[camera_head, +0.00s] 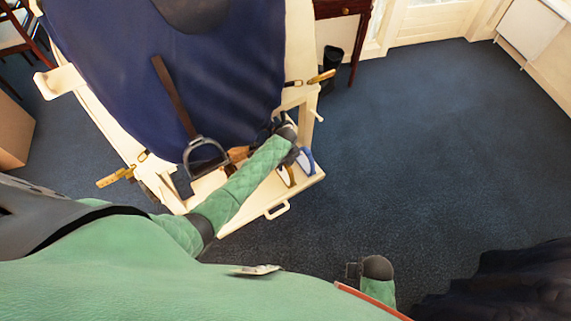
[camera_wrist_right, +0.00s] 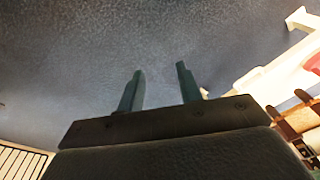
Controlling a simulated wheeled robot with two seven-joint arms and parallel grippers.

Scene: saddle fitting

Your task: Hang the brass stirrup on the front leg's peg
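A stirrup (camera_head: 205,157) hangs on a brown strap over the navy cover; it looks grey, and I cannot make out a clearly brass one. A small pale peg (camera_head: 318,116) sticks out from the cream stand's leg at the right. My left gripper (camera_head: 268,130) is at the stand's near right corner, over the tray, mostly hidden by its own wrist; its fingers and any hold cannot be made out. My right gripper (camera_head: 353,270) is low at the right, away from the stand. In the right wrist view its two fingers (camera_wrist_right: 160,88) are apart and empty above the carpet.
A cream tray (camera_head: 266,217) with a handle holds blue-and-white and brown items, partly hidden by my left arm. Brass-buckled straps (camera_head: 320,77) stick out from the stand's sides. A dark bin (camera_head: 332,62) stands behind. The carpet (camera_head: 440,150) to the right is clear.

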